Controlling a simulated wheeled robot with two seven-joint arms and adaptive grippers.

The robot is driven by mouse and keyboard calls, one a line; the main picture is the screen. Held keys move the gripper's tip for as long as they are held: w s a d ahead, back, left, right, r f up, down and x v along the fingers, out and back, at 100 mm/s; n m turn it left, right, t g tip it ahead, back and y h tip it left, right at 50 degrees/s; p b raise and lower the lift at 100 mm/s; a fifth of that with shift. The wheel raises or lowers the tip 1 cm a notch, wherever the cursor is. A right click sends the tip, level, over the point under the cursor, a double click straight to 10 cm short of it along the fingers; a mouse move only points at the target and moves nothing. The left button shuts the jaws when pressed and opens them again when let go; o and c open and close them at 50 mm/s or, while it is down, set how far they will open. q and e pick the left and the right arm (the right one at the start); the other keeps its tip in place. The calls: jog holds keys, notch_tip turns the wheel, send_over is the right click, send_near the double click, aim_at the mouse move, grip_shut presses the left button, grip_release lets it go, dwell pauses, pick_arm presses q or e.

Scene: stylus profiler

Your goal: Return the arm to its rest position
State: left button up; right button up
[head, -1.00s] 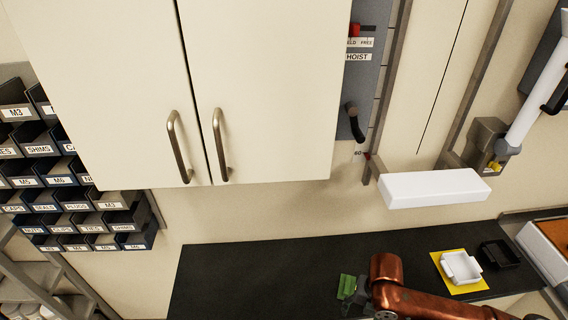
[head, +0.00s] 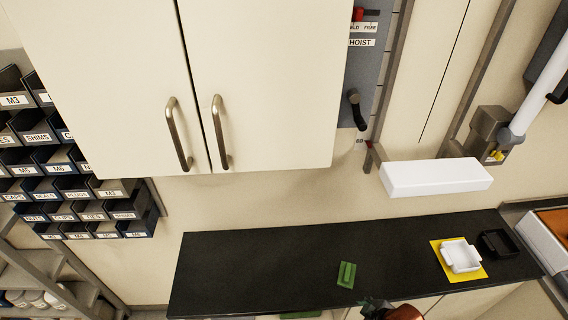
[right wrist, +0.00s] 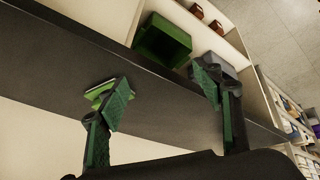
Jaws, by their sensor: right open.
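My right arm is copper-coloured and shows at the bottom edge of the head view, with my right gripper (head: 374,306) in front of the black counter's front edge. In the right wrist view the right gripper (right wrist: 165,98) has its two green-padded fingers spread wide with nothing between them. A small green block (head: 346,274) lies on the black counter (head: 260,270), apart from the gripper. It also shows in the right wrist view (right wrist: 100,91), partly behind one finger. My left gripper is not in view.
A white dish on a yellow mat (head: 476,274) and a black tray (head: 500,244) are at the counter's right. A white slab (head: 435,178) juts from the wall above. A green bin (right wrist: 163,40) sits on a shelf below the counter. The counter's left is clear.

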jog(key=s+d+f+m+g+h, duration=0.1)
jog(key=s+d+f+m+h, duration=0.35)
jog(key=s+d+m, duration=0.75)
notch_tip(320, 180, down, 31)
jog(key=n+g+y+b, duration=0.1)
jog(key=n+y+b, duration=0.1)
jog(key=b, duration=0.2)
jog(key=s+f+b, duration=0.2)
jog(key=s+f, duration=0.8)
jog(key=f, duration=0.2)
jog(key=s+a+f+g+b, duration=0.1)
jog(key=s+f+b, duration=0.1)
jog(key=s+f, duration=0.8)
notch_tip(320, 180, down, 3)
jog(key=shift+r+n+g, duration=0.1)
jog(key=shift+n+g, duration=0.2)
jog(key=shift+a, duration=0.1)
